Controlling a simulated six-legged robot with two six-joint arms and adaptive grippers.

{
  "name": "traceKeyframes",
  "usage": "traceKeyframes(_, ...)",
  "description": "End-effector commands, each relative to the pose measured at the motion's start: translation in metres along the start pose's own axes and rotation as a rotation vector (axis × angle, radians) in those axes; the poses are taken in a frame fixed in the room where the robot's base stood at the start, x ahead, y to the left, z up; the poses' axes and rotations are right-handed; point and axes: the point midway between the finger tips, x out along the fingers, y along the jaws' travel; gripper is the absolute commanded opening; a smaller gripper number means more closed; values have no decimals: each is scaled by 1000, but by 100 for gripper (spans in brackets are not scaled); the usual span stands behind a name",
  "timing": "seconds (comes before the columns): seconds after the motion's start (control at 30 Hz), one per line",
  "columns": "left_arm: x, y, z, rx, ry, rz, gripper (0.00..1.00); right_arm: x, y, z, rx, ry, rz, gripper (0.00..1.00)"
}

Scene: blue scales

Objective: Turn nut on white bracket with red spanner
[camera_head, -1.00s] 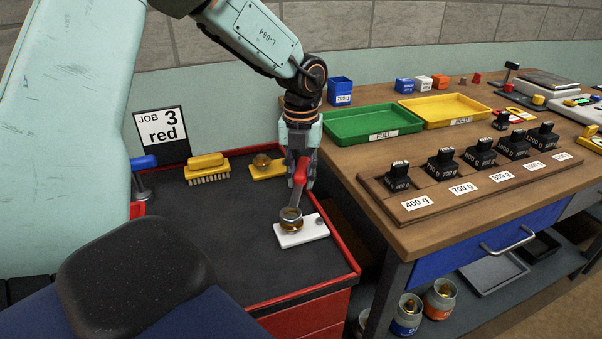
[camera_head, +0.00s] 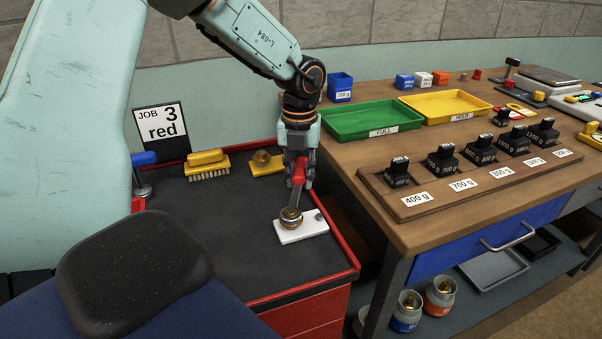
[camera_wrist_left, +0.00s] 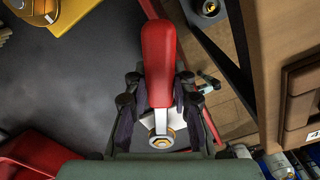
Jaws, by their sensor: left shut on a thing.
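The red spanner has a red handle (camera_wrist_left: 158,62) and a pale metal ring end (camera_head: 291,222). My left gripper (camera_head: 299,178) is shut on the red handle, above the far edge of the white bracket (camera_head: 312,229). The bracket lies flat on the dark cart top near its right front corner. The ring end is at the brass nut (camera_head: 291,214) on the bracket and looks to be around it; the nut's gold top also shows inside the ring in the left wrist view (camera_wrist_left: 161,141). The fingers hide part of the handle. My right gripper is not in view.
A yellow bracket (camera_head: 276,169) with a brass nut and a yellow brush (camera_head: 207,166) lie at the back of the cart. A sign (camera_head: 162,127) reads "JOB 3 red". A wooden bench (camera_head: 345,155) with green (camera_head: 360,121) and yellow trays (camera_head: 440,104) stands right, across a gap.

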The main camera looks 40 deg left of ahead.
Motion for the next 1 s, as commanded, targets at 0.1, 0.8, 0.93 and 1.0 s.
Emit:
traceKeyframes(0.1, -2, 5, -1, -42, 1, -1, 0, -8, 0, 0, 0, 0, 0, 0)
traceKeyframes(0.8, -1, 17, -1, -142, -1, 2, 0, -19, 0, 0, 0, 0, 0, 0)
traceKeyframes(0.93, -2, 22, -2, -183, -1, 2, 0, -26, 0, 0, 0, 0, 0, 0)
traceKeyframes(1.0, -2, 24, -3, -206, 0, 2, 0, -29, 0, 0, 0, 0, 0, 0)
